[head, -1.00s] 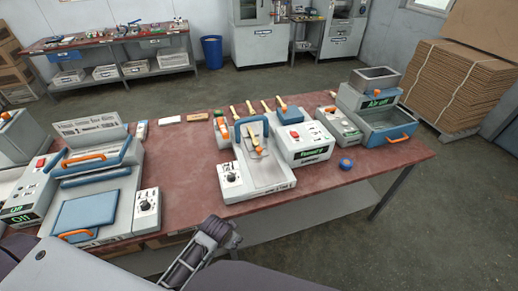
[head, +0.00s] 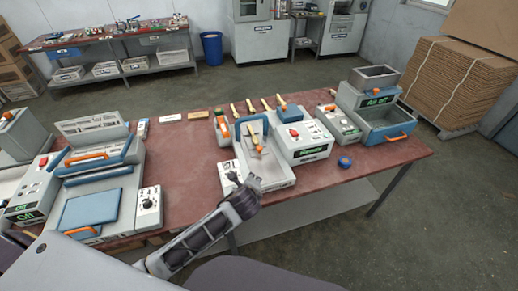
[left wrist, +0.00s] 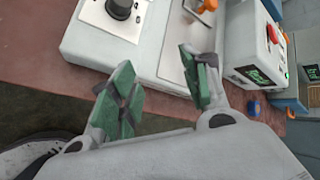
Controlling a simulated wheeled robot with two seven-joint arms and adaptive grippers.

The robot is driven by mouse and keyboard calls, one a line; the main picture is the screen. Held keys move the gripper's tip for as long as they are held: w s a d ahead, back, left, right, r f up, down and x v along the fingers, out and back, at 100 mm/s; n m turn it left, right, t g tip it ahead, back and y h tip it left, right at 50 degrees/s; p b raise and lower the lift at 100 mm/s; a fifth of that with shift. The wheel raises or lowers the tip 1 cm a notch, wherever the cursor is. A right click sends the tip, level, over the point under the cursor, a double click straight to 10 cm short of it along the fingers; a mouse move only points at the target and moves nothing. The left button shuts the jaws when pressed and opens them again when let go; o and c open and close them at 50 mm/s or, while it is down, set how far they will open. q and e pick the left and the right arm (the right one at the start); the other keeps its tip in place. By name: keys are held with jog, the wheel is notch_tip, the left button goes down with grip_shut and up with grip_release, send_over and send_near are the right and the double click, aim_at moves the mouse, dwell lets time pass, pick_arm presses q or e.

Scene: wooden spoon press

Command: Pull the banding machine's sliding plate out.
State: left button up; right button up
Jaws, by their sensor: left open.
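The middle machine, which I take for the banding machine (head: 280,183), stands near the table's front edge. Its flat grey sliding plate (head: 270,172) has an orange knob (head: 258,149) and lies below a blue arch handle. My left gripper (head: 246,192) is at the machine's front left corner and hides part of its dial box. In the left wrist view, its green-padded fingers (left wrist: 158,85) are apart with nothing between them. The plate (left wrist: 180,60) and the orange knob (left wrist: 208,5) show beyond the fingers. My right gripper is not in view.
A press with a blue pad (head: 88,208) stands at the left. A grey control box (head: 303,145) is beside the middle machine, with a blue roll (head: 345,162) at its right. Wooden spoons (head: 251,107) lie behind. The red table top (head: 185,165) is clear between the machines.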

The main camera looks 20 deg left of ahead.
aim_at(259, 148)
pick_arm(q)
jog(key=w+r+m+t, duration=0.1)
jog(key=w+m, duration=0.1)
jog(key=m, duration=0.1)
jog(key=w+m+t, duration=0.1)
jog(key=w+m, duration=0.2)
jog(key=m, duration=0.1)
jog(key=w+r+m+t, duration=0.1)
jog(key=w+m, duration=0.2)
jog(key=shift+a+r+m, duration=0.15)
jog(key=shift+r+m, duration=0.15)
jog(key=shift+w+a+r+m+t, duration=0.1)
jog(key=shift+w+m+t, duration=0.5)
jog(key=shift+m, duration=0.4)
jog(key=shift+w, duration=0.15)
jog(key=shift+f+x, duration=0.2)
jog(key=shift+x, duration=6.6)
jog(key=shift+a, duration=0.2)
jog(key=shift+c, duration=0.4)
grip_shut()
